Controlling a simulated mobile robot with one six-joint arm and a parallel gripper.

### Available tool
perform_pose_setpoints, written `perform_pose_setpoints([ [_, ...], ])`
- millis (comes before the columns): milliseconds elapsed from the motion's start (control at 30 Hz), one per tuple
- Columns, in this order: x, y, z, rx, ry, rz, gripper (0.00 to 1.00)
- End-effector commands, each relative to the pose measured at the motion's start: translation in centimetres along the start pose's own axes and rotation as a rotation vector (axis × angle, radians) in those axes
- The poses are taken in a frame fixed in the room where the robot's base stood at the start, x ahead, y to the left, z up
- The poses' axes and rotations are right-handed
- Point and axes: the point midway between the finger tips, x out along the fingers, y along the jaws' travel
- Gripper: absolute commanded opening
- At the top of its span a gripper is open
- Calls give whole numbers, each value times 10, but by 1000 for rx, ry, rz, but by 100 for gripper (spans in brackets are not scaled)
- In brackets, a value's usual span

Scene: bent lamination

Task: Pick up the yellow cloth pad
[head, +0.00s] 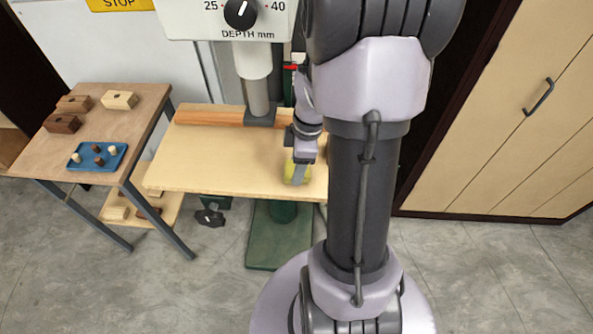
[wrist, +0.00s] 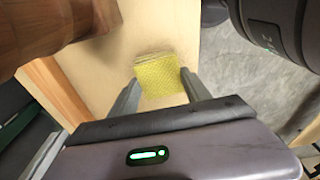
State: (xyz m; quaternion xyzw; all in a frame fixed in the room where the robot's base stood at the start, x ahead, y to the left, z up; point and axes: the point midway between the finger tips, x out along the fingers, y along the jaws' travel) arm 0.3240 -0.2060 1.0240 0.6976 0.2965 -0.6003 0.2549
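The yellow cloth pad (wrist: 161,77) is a small textured square, seen in the wrist view over the pale wooden table top. My gripper (wrist: 159,78) has one finger along each side of the pad, with almost no gap showing. I cannot tell whether the fingers press on the pad or only stand around it. In the head view the pad (head: 302,168) is partly hidden behind my gripper (head: 296,176), low over the right part of the table. A dark shadow or smudge borders the pad's far edge in the wrist view.
The pale wooden table (head: 220,165) has a wooden fence (head: 210,116) along its back and a machine column (head: 257,95) above. A side table (head: 125,125) at left holds wooden blocks and a blue tray (head: 85,165). A cabinet (head: 500,150) stands at right. The table's left part is clear.

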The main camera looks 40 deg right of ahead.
Motion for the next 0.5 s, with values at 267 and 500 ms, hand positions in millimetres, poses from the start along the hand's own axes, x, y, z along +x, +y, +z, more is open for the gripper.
perform_pose_setpoints([
  [267, 0, 0, 0, 0, 0, 0, 16],
  [500, -19, 1, -3, 0, 0, 3, 16],
])
